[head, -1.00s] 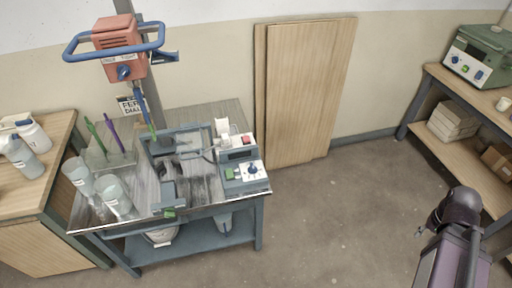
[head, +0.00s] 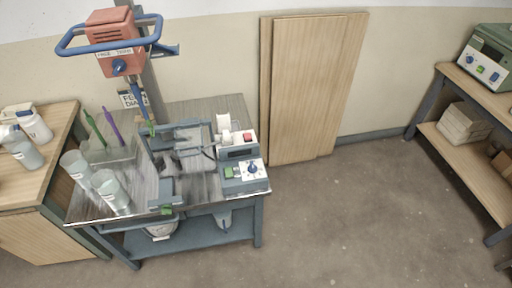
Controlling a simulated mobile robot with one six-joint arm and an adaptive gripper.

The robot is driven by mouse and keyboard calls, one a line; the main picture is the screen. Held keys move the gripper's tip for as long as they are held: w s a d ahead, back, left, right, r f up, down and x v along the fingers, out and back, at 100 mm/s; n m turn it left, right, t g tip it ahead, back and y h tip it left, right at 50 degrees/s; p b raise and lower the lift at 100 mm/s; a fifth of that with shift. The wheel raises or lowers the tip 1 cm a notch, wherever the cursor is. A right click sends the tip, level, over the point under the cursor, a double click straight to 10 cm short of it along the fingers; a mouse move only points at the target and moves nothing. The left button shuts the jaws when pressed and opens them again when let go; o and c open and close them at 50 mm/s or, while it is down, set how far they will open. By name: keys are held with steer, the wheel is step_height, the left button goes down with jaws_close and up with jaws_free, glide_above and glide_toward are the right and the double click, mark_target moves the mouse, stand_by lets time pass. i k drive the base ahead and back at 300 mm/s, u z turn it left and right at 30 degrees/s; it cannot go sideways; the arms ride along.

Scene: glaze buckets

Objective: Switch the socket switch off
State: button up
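No part is clearly marked as the socket switch. On the bench (head: 235,107), a small red part (head: 248,137) sits at the back of a blue-grey control box (head: 243,172). It may be a switch, but its position is too small to read. The box's front has a green part (head: 229,172) and a blue knob (head: 252,168) on a white panel. A white piece (head: 224,123) stands just behind the box; its details are unclear. My gripper is not in view.
An orange mixer (head: 115,42) with a blue handle frame hangs over the bench. Clear cups (head: 110,188) stand at the bench's front left. Wooden boards (head: 315,85) lean on the wall. A shelf (head: 465,160) with a green device (head: 488,60) is at right. The floor (head: 370,215) between is clear.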

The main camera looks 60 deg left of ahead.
mark_target(247, 137)
steer(key=z, duration=0.15)
steer(key=k, duration=1)
steer(key=u, duration=2.45)
steer(key=i, duration=0.25)
steer(key=z, duration=0.4)
